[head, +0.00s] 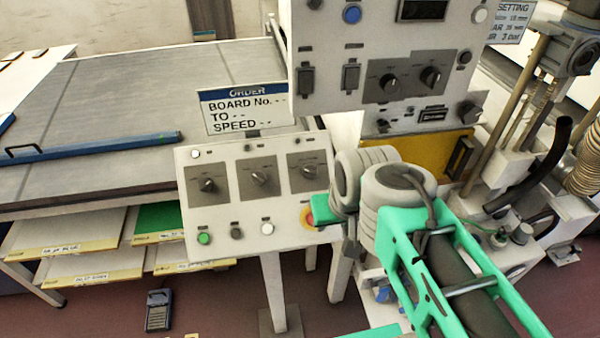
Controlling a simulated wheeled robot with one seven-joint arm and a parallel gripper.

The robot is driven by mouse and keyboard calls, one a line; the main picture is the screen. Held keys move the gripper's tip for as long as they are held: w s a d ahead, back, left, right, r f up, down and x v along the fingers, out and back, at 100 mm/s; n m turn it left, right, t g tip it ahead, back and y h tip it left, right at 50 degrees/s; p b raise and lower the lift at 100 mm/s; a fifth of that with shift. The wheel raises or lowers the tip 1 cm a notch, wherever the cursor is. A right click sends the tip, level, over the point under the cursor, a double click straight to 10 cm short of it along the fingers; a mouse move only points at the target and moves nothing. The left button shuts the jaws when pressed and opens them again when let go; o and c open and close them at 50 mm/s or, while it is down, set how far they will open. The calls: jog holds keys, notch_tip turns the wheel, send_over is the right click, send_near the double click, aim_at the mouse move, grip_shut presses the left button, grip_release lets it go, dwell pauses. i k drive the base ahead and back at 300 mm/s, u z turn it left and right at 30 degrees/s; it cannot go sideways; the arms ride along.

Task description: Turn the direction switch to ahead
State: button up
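A white slanted control panel (258,190) stands left of centre with three rotary switches in a row: a left knob (207,185), a middle knob (260,178) and a right knob (309,171). Their labels are too small to read, so I cannot tell which is the direction switch or where it points. My green and grey arm comes in from the lower right and bends beside the panel's right edge. A green part of it overlaps that edge. My gripper itself does not show; nothing is seen touching a knob.
Below the knobs are a green button (204,238), a black button (236,233), a white button (267,229) and a partly covered red button. An order sign (245,108) stands above. An upper panel (385,60) has more knobs. A grey table (110,110) lies left.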

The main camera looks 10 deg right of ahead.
aim_at(258, 178)
jog(key=z, duration=0.5)
jog(key=k, duration=0.8)
jog(key=u, duration=1.65)
jog(key=i, duration=0.5)
jog(key=z, duration=0.05)
